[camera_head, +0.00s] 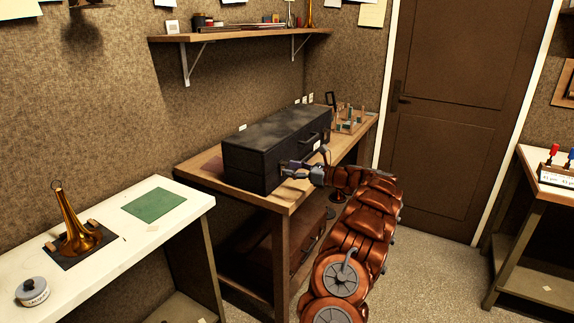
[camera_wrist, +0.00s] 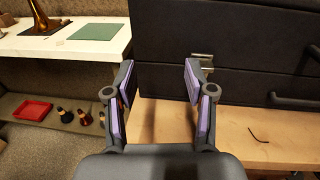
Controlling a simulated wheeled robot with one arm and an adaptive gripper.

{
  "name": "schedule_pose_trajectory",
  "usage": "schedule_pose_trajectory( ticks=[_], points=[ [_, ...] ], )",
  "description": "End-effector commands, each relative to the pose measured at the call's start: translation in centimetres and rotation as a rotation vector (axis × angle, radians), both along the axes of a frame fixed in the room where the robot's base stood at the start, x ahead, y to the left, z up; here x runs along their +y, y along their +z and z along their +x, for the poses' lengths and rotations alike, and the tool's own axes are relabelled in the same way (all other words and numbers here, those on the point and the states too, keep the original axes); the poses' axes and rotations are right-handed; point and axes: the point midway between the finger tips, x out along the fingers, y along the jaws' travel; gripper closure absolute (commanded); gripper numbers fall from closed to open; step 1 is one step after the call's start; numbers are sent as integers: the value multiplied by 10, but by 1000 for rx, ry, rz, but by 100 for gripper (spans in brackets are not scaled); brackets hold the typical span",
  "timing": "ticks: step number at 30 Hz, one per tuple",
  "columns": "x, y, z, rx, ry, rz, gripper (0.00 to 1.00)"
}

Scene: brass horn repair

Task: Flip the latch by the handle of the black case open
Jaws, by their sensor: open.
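The black case (camera_head: 262,150) lies closed on the wooden workbench, and its dark front fills the upper right of the wrist view (camera_wrist: 245,30). A small metal latch (camera_wrist: 208,60) sits on the front seam. A dark handle (camera_wrist: 292,101) is to the right of the latch, lower on the front. My gripper (camera_wrist: 159,76) is open with nothing between its fingers. It is in front of the left part of the case, with its right fingertip close to the latch; whether they touch I cannot tell. My gripper also shows at the case front in the head view (camera_head: 292,168).
A wooden rack (camera_head: 350,125) stands right of the case. A white table (camera_head: 105,245) at left holds a brass horn (camera_head: 76,232), a green mat (camera_head: 154,205) and a round tin (camera_head: 33,291). A red tray (camera_wrist: 32,110) is lower left. A shelf (camera_head: 240,32) hangs above.

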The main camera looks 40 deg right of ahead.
Motion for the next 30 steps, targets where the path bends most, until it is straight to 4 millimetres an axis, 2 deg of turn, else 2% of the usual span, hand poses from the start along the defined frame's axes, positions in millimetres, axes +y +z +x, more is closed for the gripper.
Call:
schedule_pose_trajectory(
  ticks=[1,3,6,9,14,24,30],
  points=[
    [-18,-8,-8,-1,-31,17,46],
    [-37,-13,-17,-5,-64,36,46],
    [-52,-16,-25,-11,-91,55,46],
    [-58,-18,-27,-15,-104,65,46],
    [-55,-18,-15,-14,-104,68,46],
    [-42,-16,30,-14,-106,64,46],
    [-39,-17,42,-16,-108,65,46]
  ],
)
